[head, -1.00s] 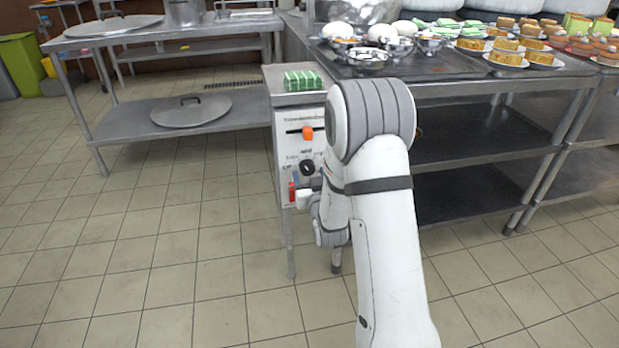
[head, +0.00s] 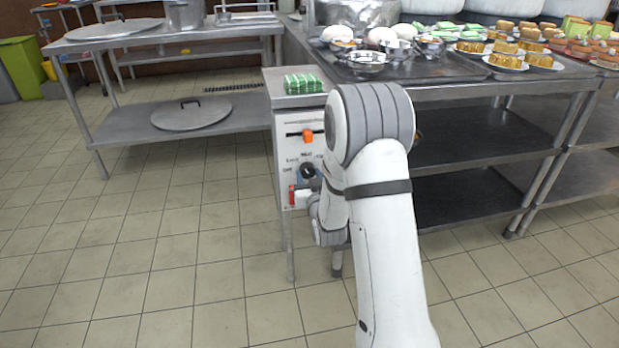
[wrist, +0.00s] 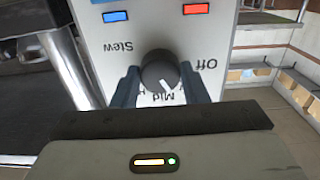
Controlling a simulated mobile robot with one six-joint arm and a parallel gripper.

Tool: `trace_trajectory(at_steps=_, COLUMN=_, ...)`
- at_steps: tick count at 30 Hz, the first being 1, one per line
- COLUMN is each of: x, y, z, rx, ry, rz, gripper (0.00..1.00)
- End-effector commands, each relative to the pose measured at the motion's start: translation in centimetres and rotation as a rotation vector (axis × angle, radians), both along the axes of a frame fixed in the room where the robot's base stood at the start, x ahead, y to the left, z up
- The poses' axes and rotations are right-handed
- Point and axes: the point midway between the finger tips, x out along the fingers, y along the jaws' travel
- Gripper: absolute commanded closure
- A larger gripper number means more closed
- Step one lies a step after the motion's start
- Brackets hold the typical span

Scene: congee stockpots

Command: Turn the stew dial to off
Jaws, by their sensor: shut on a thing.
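The stew dial (wrist: 160,72) is a round black knob with a white pointer line on a pale panel. In the wrist view its upside-down labels read Stew at left, Mid below and Off at right. The pointer slants down and slightly right, close to Mid and towards the Off side. My gripper (wrist: 159,78) is shut on the dial, one dark finger at each side. In the head view the dial (head: 307,170) shows on the front of the control box (head: 283,127); my arm hides part of the panel and most of the gripper.
An orange slider knob (head: 307,136) is above the dial. Green-striped blocks (head: 303,83) sit on the box top. A steel counter (head: 450,93) with food plates stands at right, a steel table (head: 147,38) at left. The tiled floor (head: 170,270) in front is clear.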

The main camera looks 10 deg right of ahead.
Motion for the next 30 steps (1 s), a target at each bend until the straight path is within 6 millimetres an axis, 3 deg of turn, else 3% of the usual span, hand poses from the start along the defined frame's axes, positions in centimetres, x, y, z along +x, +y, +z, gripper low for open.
trace_trajectory(at_steps=11, x=0.01, y=0.01, z=-0.27, rx=-0.094, ry=0.0, rz=0.001, gripper=0.83)
trace_trajectory(at_steps=30, x=0.05, y=-0.1, z=0.02, rx=-0.658, ry=0.001, rz=0.001, gripper=0.83)
